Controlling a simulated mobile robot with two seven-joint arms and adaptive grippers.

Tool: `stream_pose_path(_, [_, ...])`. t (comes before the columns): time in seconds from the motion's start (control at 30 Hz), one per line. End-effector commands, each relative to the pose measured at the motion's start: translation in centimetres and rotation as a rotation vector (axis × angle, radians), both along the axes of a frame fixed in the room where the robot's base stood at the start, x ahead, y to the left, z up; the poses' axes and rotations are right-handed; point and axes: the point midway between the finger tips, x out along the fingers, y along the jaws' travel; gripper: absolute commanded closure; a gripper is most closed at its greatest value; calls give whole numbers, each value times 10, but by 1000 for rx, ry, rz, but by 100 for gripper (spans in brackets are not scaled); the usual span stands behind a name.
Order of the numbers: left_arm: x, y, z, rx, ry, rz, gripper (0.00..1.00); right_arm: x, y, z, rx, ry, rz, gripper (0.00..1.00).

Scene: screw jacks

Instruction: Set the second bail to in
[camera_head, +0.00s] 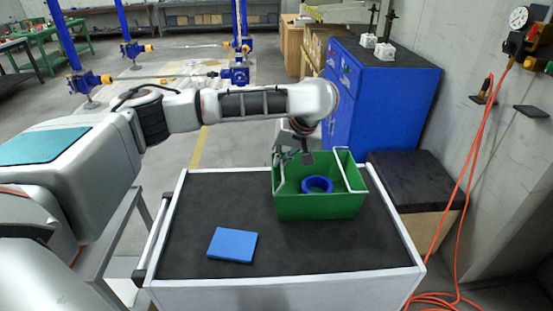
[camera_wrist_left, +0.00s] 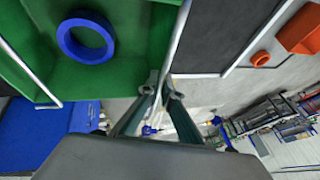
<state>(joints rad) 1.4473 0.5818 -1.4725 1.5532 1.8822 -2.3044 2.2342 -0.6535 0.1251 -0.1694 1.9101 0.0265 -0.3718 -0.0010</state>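A green bin (camera_head: 320,206) stands on the dark cart top with a blue ring (camera_head: 317,184) inside. The ring also shows in the left wrist view (camera_wrist_left: 85,38). The bin has two pale wire bails: a left bail (camera_head: 281,178) at its left side and a right bail (camera_head: 350,172) at its right side. My left gripper (camera_head: 291,156) is at the far left of the bin. In the left wrist view its fingertips (camera_wrist_left: 162,91) are close together, one on each side of a bail bar (camera_wrist_left: 178,40), which looks pinched there. My right gripper is out of view.
A blue block (camera_head: 232,245) lies on the cart top (camera_head: 180,240) left of the bin. A blue cabinet (camera_head: 385,100) and a low black-topped box (camera_head: 415,180) stand behind and right of the cart. The cart's front is clear. Orange hoses (camera_head: 470,190) hang at the right.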

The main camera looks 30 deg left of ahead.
Motion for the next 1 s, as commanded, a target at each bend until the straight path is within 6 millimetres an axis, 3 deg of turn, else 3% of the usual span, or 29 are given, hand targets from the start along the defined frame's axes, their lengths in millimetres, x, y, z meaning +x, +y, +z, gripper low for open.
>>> stream_pose_path(0.5, [10, -18, -15, 417, 246, 1, 100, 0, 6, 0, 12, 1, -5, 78])
stream_pose_path(1.0, [12, -22, -28, 642, 390, 1, 100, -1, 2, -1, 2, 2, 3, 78])
